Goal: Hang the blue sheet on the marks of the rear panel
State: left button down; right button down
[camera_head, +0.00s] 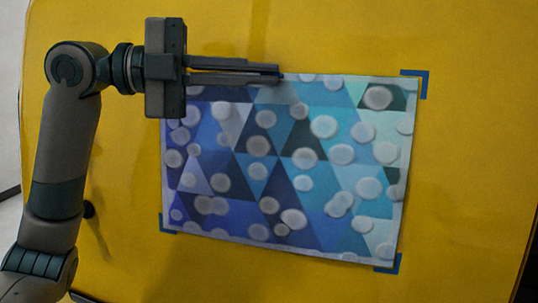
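The blue sheet (258,145), patterned with triangles and pale round spots, lies against the yellow rear panel (470,180), slightly tilted. Blue corner marks show at its top right (424,82), bottom left (164,224) and bottom right (388,266). The top left corner is hidden behind my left gripper. My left gripper (279,74) points right along the sheet's top edge, its fingers close together. I cannot tell whether it touches the sheet or pinches any of it. My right gripper is out of view.
The yellow panel is bare to the right of the sheet and above it. My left arm covers part of the panel's left side. A pale area lies past the panel's left edge.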

pick_arm(q)
jog(key=c, duration=1.9)
grip_release()
jog(key=shift+w, duration=0.1)
jog(key=shift+a, duration=0.15)
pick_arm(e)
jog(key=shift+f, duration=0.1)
